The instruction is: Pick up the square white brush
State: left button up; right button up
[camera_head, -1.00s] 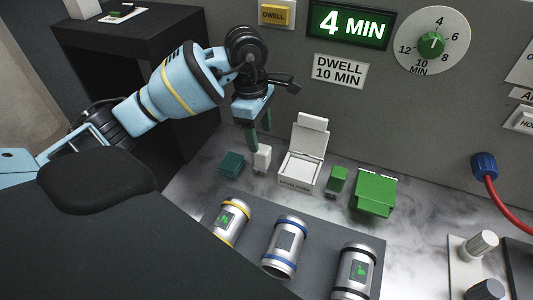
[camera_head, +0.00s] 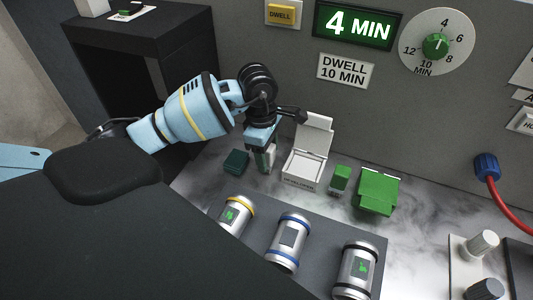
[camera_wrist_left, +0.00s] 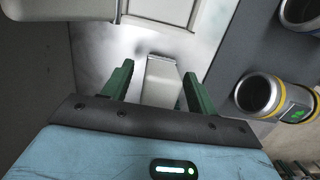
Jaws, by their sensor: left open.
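The square white brush (camera_wrist_left: 162,80) stands on the marbled counter, between the two green fingers of my left gripper (camera_wrist_left: 158,85) in the left wrist view. A gap shows between the brush and each finger, so the gripper is open around it. In the head view my left gripper (camera_head: 262,160) points down at the brush, which is mostly hidden behind the fingers. My right gripper is not in view.
An open white box (camera_head: 303,166) stands just right of the brush and a dark green block (camera_head: 236,162) just left. A green brush (camera_head: 340,178) and an open green box (camera_head: 377,192) stand further right. Silver canisters (camera_head: 288,243) lie on a dark tray in front.

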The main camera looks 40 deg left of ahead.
pick_arm(q)
jog(key=shift+f, duration=0.35)
jog(key=c, duration=1.1)
jog(key=shift+o, duration=0.2)
jog(key=shift+r, duration=0.1)
notch_tip(320, 180, up, 10)
jog(key=shift+f, duration=0.1)
